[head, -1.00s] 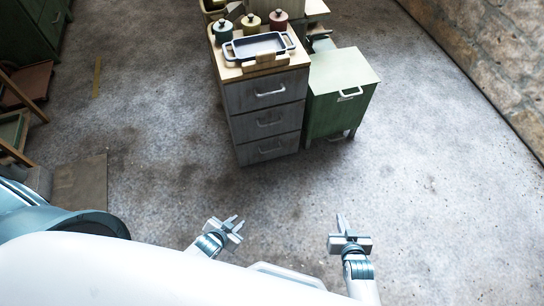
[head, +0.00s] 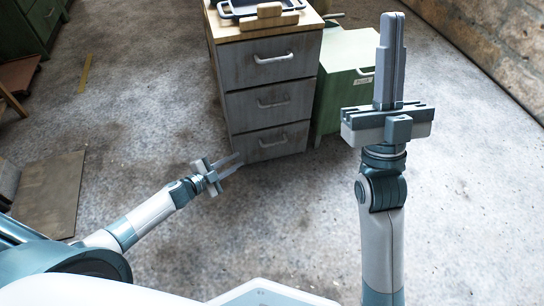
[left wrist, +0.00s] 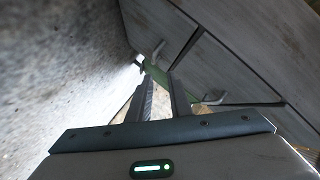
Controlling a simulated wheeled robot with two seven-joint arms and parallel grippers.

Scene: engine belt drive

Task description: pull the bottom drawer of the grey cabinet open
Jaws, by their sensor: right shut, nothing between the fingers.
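The grey cabinet (head: 222,100) stands ahead with its three drawers closed. The bottom drawer (head: 250,146) has a pale bar handle (head: 273,143). My left gripper (head: 240,162) is open and empty, low in front of the bottom drawer's left part, short of the handle. In the left wrist view the gripper's fingers (left wrist: 163,82) are apart, and the tilted drawer fronts fill the upper right. The bottom drawer (left wrist: 153,22) is beside the floor there, its handle (left wrist: 157,48) beyond the fingertips. My right gripper (head: 392,17) is shut and empty, raised to the right of the cabinet.
A green cabinet (head: 342,85) stands against the right side of the grey one. A blue tray (head: 231,13) and a wooden block (head: 269,10) are on the wooden top. The floor (head: 300,215) before the drawers is clear.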

